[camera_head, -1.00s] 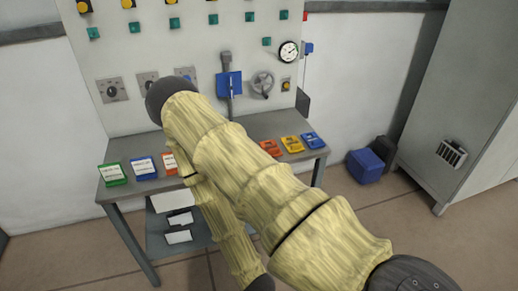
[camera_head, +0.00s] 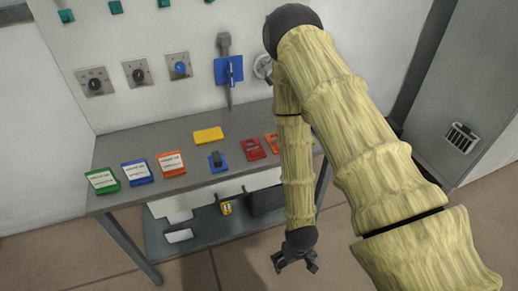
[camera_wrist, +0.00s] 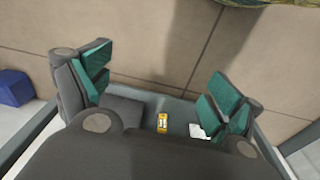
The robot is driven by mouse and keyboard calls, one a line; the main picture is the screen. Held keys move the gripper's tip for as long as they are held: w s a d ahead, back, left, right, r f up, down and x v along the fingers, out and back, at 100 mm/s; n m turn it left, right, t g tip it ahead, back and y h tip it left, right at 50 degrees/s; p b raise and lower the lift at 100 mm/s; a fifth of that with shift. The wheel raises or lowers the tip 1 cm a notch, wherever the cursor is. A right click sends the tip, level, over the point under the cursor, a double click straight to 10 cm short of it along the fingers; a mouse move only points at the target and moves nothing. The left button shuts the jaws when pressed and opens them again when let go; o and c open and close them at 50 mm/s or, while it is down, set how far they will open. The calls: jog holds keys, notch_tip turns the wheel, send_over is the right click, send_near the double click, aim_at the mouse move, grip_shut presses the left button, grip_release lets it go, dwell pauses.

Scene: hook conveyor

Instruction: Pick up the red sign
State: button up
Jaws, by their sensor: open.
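A red sign (camera_head: 252,148) lies flat on the grey workbench (camera_head: 120,146), right of centre and just left of my arm. An orange-red, white-faced sign (camera_head: 171,163) lies farther left, beside a blue one (camera_head: 136,173) and a green one (camera_head: 102,180). My gripper (camera_head: 295,263) hangs in front of the bench, below the tabletop's front edge, pointing down and apart from all signs. In the wrist view my gripper (camera_wrist: 158,86) is open and empty, with green finger pads. No red sign shows in that view.
A yellow plate (camera_head: 209,134) and a blue sign with a black part (camera_head: 217,160) lie left of the red sign. An orange sign (camera_head: 272,142) is partly hidden by my arm. The lower shelf holds a yellow object (camera_head: 226,208). A grey cabinet (camera_head: 445,90) stands right.

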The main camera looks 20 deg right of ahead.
jog(key=w+r+t, duration=0.1)
jog(key=w+r, duration=0.3)
jog(key=w, duration=0.5)
jog(key=w+r+t, duration=0.1)
jog(key=w+r, duration=0.4)
jog(key=w, duration=0.4)
jog(key=t, duration=0.1)
send_near(257, 151)
jog(key=shift+n+y, duration=0.3)
jog(key=x, duration=0.4)
jog(key=shift+w+p, duration=0.3)
jog(key=shift+p, duration=0.05)
jog(key=shift+d+p+x, duration=0.1)
jog(key=shift+p+x, duration=0.4)
jog(key=shift+x, duration=0.55)
jog(key=shift+d+p+x, duration=0.15)
jog(key=shift+p+x, duration=0.3)
jog(key=shift+x, duration=1.6)
jog(key=shift+s+t, duration=0.2)
jog(key=shift+t, duration=0.1)
jog(key=c, duration=1.1)
